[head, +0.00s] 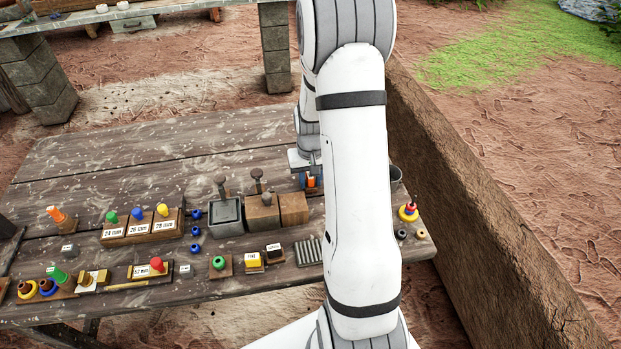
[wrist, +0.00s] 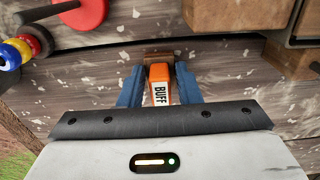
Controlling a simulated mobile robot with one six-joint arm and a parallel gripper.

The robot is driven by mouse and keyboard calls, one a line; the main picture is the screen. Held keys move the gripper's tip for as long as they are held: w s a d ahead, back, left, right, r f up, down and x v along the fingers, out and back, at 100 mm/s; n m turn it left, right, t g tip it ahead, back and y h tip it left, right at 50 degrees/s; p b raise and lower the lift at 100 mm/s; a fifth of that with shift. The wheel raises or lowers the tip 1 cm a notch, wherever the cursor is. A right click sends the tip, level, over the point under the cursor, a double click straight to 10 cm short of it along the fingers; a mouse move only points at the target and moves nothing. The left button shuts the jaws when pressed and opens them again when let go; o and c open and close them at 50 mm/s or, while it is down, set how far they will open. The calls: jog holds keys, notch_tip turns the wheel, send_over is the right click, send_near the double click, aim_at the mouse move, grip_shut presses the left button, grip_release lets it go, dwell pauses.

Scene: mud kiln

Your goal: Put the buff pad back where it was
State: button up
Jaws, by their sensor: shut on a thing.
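The buff pad is orange with a white BUFF label, seen in the wrist view (wrist: 160,84); a small orange part of it shows in the head view (head: 311,181). My gripper (wrist: 158,74) is shut on it, a blue finger on each side. A brown piece shows at the pad's far end; I cannot tell whether it belongs to the pad. In the head view my gripper (head: 312,182) is over the table's right part, right of the wooden boxes and partly behind my arm. I cannot tell whether the pad touches the table.
Wooden boxes (head: 293,208) and a grey bin (head: 226,216) with handled tools stand just left of my gripper. A ring stack (head: 408,213) stands at the table's right end. Labelled blocks (head: 140,228) and small parts fill the front left. The table's back left (head: 130,155) is clear.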

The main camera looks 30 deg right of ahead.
jog(key=o, duration=0.9)
jog(key=shift+f, duration=0.1)
jog(key=shift+c, duration=0.2)
notch_tip(320, 180, up, 12)
jog(key=s+a+r+n+t, duration=0.1)
jog(key=s+a+r, duration=0.4)
jog(key=s+a, duration=0.2)
jog(key=s+a+r+n+t, duration=0.1)
jog(key=s+a+r, duration=0.4)
jog(key=s, duration=0.6)
jog(key=shift+s+a+n+t, duration=0.35)
jog(key=shift+a+n, duration=0.25)
jog(key=shift+a, duration=0.5)
jog(key=shift+p, duration=0.3)
